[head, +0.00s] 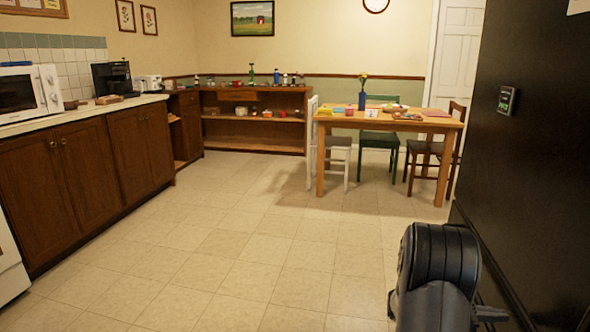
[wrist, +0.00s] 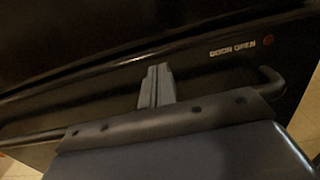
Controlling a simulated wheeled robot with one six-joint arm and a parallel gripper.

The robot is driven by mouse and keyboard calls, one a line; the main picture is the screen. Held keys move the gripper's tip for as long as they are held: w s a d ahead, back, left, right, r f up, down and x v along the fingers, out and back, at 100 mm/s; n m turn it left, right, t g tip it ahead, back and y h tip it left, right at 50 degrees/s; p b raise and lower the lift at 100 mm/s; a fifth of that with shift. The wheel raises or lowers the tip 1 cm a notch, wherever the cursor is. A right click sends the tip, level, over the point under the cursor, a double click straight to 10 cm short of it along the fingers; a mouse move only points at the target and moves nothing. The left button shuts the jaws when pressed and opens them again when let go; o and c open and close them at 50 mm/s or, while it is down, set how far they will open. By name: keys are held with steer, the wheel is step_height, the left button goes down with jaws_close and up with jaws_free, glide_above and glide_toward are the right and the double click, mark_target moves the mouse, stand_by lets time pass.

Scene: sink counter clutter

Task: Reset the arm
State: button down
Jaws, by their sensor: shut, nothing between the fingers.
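My gripper (wrist: 157,70) shows in the wrist view with its grey fingers together and nothing between them. It is in front of a dark panel (wrist: 215,75) that carries the words "DOOR OPEN" and a red dot. A dark bar (wrist: 85,62) runs across the panel behind the fingers. I cannot tell whether the fingers touch it. In the head view my black arm (head: 438,270) is at the lower right, and the fingers cannot be made out there.
A tall black appliance (head: 535,150) stands close on the right, beside my arm. A wooden table (head: 390,122) with chairs is at the back. A counter (head: 80,112) with a white microwave (head: 30,92) runs along the left. The tiled floor (head: 230,240) between is clear.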

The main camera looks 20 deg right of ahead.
steer(key=shift+x, duration=1.4)
